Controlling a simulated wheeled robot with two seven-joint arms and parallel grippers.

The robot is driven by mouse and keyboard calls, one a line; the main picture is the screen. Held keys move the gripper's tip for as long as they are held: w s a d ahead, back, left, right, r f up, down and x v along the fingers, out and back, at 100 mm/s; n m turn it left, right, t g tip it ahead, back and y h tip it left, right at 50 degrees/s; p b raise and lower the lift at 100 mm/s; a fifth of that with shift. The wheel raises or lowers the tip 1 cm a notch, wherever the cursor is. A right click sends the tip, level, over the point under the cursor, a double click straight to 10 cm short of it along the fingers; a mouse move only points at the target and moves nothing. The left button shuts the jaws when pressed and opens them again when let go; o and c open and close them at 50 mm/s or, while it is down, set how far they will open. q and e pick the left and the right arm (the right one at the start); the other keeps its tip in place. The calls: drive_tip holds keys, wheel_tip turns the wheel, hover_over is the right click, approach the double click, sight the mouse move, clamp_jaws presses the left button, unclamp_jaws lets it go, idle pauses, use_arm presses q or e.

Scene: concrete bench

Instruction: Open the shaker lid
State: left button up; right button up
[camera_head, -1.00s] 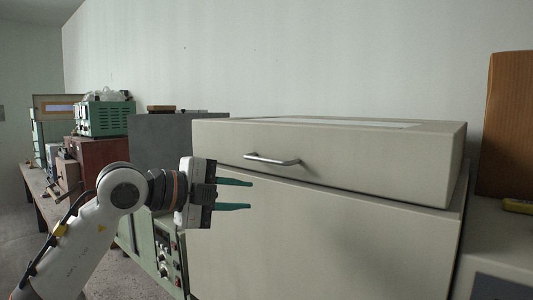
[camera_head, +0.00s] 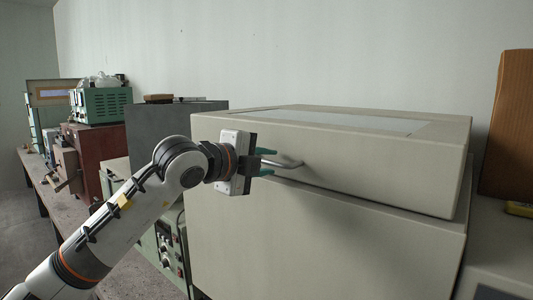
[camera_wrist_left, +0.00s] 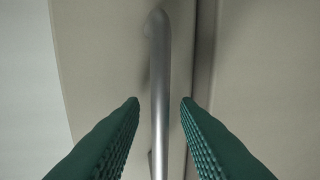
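The shaker (camera_head: 320,240) is a large cream box, and its lid (camera_head: 370,160) has a grey window panel on top. A curved metal bar handle (camera_head: 292,164) is on the lid's front. My left gripper (camera_head: 268,162) is at the left part of the handle. In the left wrist view the two green fingers (camera_wrist_left: 160,100) stand open on either side of the handle bar (camera_wrist_left: 159,90), with gaps on both sides. The lid edge seam (camera_wrist_left: 204,60) runs beside the bar. The lid appears shut. My right gripper is not in view.
A brown wooden board (camera_head: 512,125) stands at the right of the shaker. A grey cabinet (camera_head: 165,122) and a green instrument (camera_head: 102,105) stand on the left. The pale wall (camera_head: 300,60) is behind the shaker.

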use_arm(q)
drive_tip(key=shift+w+d+f, duration=0.1)
drive_tip(key=shift+w+d, duration=0.15)
drive_tip(key=shift+w, duration=0.05)
drive_tip(key=shift+c, duration=0.3)
clamp_jaws()
drive_tip(key=w+d+r+p, duration=0.1)
drive_tip(key=w+r+p, duration=0.1)
drive_tip(key=r, duration=0.5)
drive_tip(key=w+d+r+p, duration=0.2)
drive_tip(key=w+r+p, duration=0.1)
drive_tip(key=r+p, duration=0.2)
drive_tip(key=w+d+r+p, duration=0.2)
drive_tip(key=r+p, duration=0.2)
drive_tip(key=r, duration=0.5)
drive_tip(key=shift+w+d, duration=0.2)
drive_tip(key=shift+w, duration=0.05)
drive_tip(key=shift+f, duration=0.1)
